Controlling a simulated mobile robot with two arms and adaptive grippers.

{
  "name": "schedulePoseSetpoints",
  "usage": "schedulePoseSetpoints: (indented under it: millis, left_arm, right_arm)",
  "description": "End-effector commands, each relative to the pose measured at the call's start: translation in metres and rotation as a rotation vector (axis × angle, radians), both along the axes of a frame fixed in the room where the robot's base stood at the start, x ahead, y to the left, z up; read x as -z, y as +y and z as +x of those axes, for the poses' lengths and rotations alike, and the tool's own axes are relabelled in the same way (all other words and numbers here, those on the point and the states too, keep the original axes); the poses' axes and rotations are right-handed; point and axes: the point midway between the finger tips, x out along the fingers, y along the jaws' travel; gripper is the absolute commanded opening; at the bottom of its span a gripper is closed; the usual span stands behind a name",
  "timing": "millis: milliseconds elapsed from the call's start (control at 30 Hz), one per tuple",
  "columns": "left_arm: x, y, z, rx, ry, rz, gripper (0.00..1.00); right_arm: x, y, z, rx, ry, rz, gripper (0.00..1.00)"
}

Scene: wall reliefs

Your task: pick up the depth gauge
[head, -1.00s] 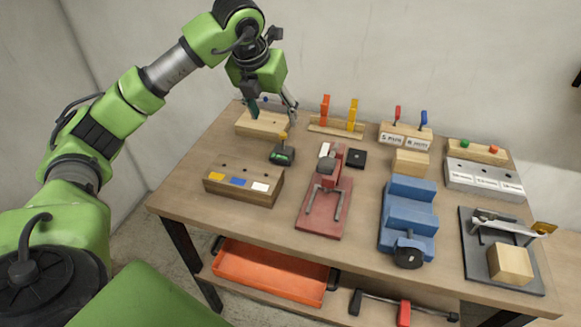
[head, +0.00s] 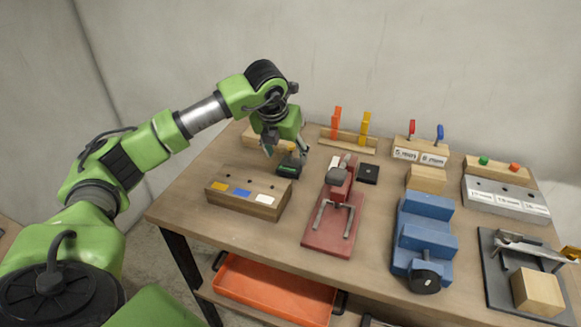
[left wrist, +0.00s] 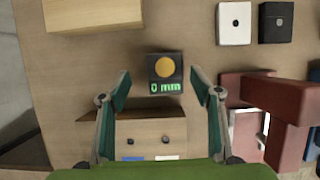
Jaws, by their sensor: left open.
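The depth gauge (head: 289,169) is a small dark block with a green display and a yellow round top. It stands on the table behind the block with coloured labels. In the left wrist view the gauge (left wrist: 165,73) reads "0 mm" and lies between the fingertips in the picture, with gaps on both sides. My left gripper (head: 286,152) is open and empty, pointing down close above the gauge. Its fingers also show in the left wrist view (left wrist: 160,82). I cannot tell the exact height left. My right gripper is not in view.
The labelled wooden block (head: 246,195) stands in front of the gauge. A plain wooden block (head: 254,138) is behind it. A red clamp fixture (head: 332,222) and a black square piece (head: 368,173) are to the right. A blue vise (head: 424,236) stands farther right.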

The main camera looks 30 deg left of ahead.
Motion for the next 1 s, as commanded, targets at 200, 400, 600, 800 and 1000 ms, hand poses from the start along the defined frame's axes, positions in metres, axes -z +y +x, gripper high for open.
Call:
schedulePoseSetpoints:
  millis: [200,400,600,800,1000]
  left_arm:
    - [0.028,-0.006,0.009,0.001,0.005,0.000,0.58]
    - [0.046,-0.004,0.017,0.001,0.001,0.000,0.58]
    - [0.048,-0.003,0.017,0.001,0.001,0.000,0.58]
    - [0.047,-0.003,0.017,0.001,0.001,0.000,0.13]
    - [0.047,-0.003,0.018,0.001,0.000,0.000,0.13]
  right_arm:
    - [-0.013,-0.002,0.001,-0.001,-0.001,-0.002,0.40]
    - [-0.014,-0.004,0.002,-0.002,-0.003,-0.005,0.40]
    - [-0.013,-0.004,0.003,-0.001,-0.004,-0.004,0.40]
    - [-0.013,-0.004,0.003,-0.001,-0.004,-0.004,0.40]
    - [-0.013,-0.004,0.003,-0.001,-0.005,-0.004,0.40]
